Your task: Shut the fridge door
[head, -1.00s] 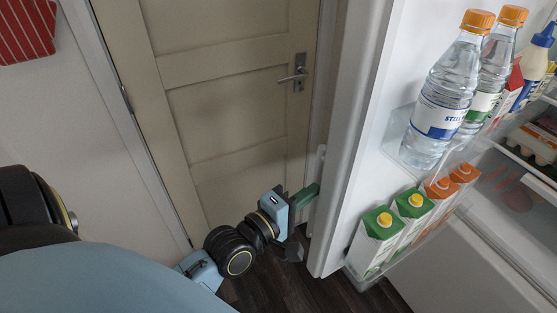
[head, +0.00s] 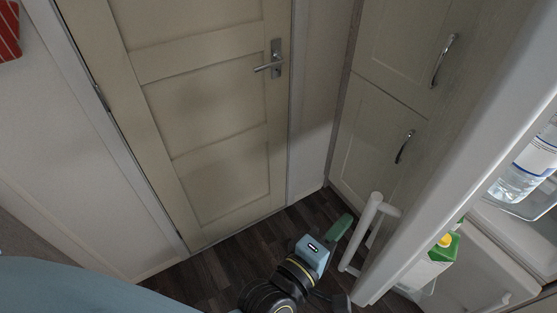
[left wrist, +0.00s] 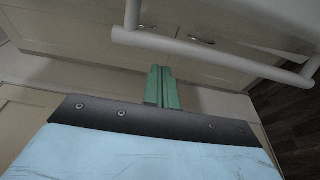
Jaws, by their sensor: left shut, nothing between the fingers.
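The white fridge door (head: 452,160) stands partly open at the right of the head view, seen along its edge. Its white bar handle (head: 366,228) is on the outer face, low in the picture. My left gripper (head: 343,226), with green fingers, is shut and empty beside the handle on the door's outer side. In the left wrist view the shut fingers (left wrist: 162,86) point toward the handle bar (left wrist: 195,48), which crosses above them. I cannot tell whether they touch the handle or door. My right gripper is not in view.
A water bottle (head: 525,172) and a green-and-white carton (head: 436,262) stand in the door's shelves. Tall cabinets (head: 385,125) with metal handles are behind the door. A closed cream room door (head: 205,110) is at the left. Dark floor (head: 245,245) is clear in between.

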